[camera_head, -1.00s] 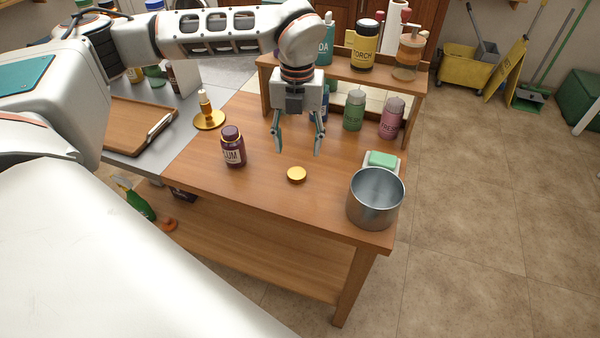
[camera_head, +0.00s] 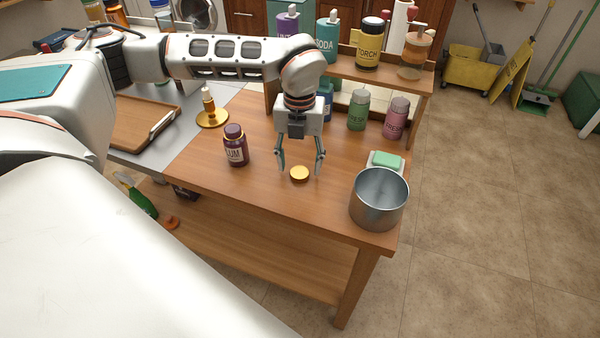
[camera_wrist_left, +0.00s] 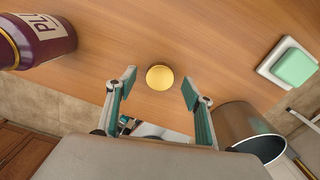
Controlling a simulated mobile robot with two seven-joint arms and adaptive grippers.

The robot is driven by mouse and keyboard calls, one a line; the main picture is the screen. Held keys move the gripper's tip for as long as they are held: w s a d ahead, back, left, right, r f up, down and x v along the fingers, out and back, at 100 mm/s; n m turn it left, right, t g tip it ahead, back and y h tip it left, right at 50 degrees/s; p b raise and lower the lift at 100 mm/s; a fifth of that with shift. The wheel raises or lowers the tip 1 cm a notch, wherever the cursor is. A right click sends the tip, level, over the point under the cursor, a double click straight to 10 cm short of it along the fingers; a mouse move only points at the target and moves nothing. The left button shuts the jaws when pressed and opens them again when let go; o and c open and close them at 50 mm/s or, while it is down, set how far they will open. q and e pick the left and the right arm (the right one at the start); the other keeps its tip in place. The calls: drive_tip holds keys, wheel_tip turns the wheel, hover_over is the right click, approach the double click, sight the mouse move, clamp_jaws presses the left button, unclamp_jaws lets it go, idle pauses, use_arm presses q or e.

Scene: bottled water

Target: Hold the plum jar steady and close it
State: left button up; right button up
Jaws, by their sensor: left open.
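The plum jar (camera_head: 236,147) stands upright on the wooden table, dark purple with a pale label. Its top looks dark purple with a gold ring below; I cannot tell whether the mouth is open. It shows at the upper left in the left wrist view (camera_wrist_left: 38,40). A gold lid (camera_head: 299,173) lies flat on the table to the right of the jar. My left gripper (camera_head: 300,172) points down, open and empty, with its fingers on either side of the lid and apart from it. In the left wrist view the lid (camera_wrist_left: 159,77) sits between the fingertips. My right gripper is not in view.
A metal pot (camera_head: 379,200) stands at the table's front right corner, with a green soap on a white dish (camera_head: 386,162) behind it.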

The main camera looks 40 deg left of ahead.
use_arm(q)
drive_tip(key=shift+f, duration=0.8)
drive_tip(key=c, duration=0.8)
drive_tip(key=shift+r, duration=0.15)
wheel_tip(320, 180, up, 9)
drive_tip(key=p, duration=0.1)
wheel_tip(320, 180, up, 10)
drive_tip(key=p, duration=0.1)
hover_over(300, 170)
drive_tip(key=shift+r, duration=0.4)
